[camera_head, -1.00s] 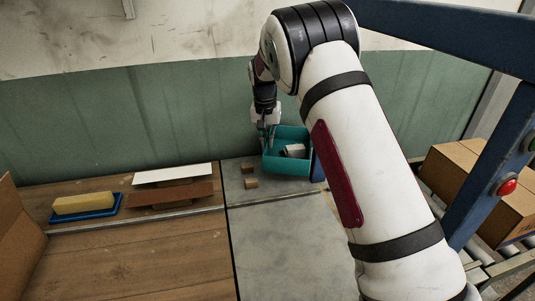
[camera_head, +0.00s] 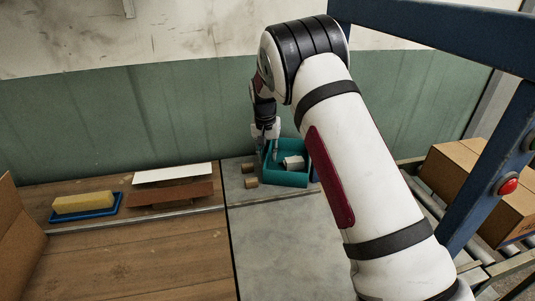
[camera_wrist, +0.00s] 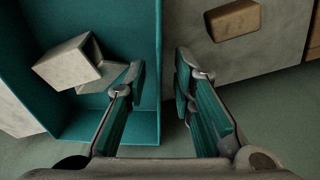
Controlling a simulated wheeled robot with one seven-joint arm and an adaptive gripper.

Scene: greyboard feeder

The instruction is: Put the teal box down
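The teal box (camera_head: 287,180) sits low at the back of the grey tabletop, to the right of two small brown blocks, and looks level. It appears to rest on the surface, though its underside is hidden. A pale grey piece (camera_head: 293,162) lies inside it; it also shows in the wrist view (camera_wrist: 68,62). My gripper (camera_wrist: 161,75) is open at the box's near wall in the wrist view. One finger is inside the box and the other outside, with visible gaps beside the teal wall (camera_wrist: 150,125).
Small brown blocks (camera_head: 251,182) lie just left of the box. White and brown boards (camera_head: 172,173) and a yellow block (camera_head: 83,203) on a blue tray (camera_head: 101,213) lie on the wooden table. A blue frame (camera_head: 490,170) stands right. The front grey tabletop (camera_head: 285,245) is clear.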

